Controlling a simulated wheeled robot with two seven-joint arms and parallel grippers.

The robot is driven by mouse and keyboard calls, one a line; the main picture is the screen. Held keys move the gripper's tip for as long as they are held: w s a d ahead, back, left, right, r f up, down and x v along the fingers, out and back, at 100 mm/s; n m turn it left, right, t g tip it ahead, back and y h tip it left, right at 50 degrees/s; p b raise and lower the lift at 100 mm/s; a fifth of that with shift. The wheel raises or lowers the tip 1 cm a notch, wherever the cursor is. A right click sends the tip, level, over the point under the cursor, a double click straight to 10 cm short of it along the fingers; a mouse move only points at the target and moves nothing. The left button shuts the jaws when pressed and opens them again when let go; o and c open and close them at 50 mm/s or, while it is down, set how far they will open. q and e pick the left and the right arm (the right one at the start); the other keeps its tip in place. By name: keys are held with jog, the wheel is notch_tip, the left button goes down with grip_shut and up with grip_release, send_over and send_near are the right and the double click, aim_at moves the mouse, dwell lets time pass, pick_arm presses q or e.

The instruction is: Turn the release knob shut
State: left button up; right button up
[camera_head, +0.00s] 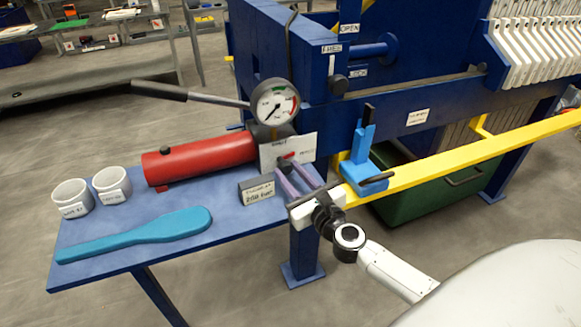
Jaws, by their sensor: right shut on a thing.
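The release knob (288,156) is a small red knob in front of a white labelled plate (305,146), below the round pressure gauge (275,102). My right gripper (289,168) reaches it from the front right, with its two purple-grey fingers closed on the knob. The fingers hide part of the knob, so I cannot tell its exact turn. The gauge needle points to the lower left. My left gripper is not in view.
A blue table (225,222) holds two white cups, a teal paddle (140,235) and a small sign (257,190). A blue bracket (362,165) and yellow rail (460,160) stand right of my gripper.

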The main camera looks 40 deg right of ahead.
jog(key=n+p, duration=0.1)
jog(key=n, duration=0.1)
jog(key=shift+r+n, duration=0.15)
jog(key=shift+n, duration=0.25)
jog(key=n, duration=0.4)
jog(key=shift+a+g, duration=0.1)
jog(key=shift+g, duration=0.2)
jog(key=n+h, duration=0.1)
jog(key=n, duration=0.2)
jog(key=shift+a+n+g+h, duration=0.1)
jog(key=shift+n+g+h, duration=0.2)
jog(key=shift+n, duration=1.5)
jog(key=o, duration=0.8)
jog(key=shift+c, duration=0.2)
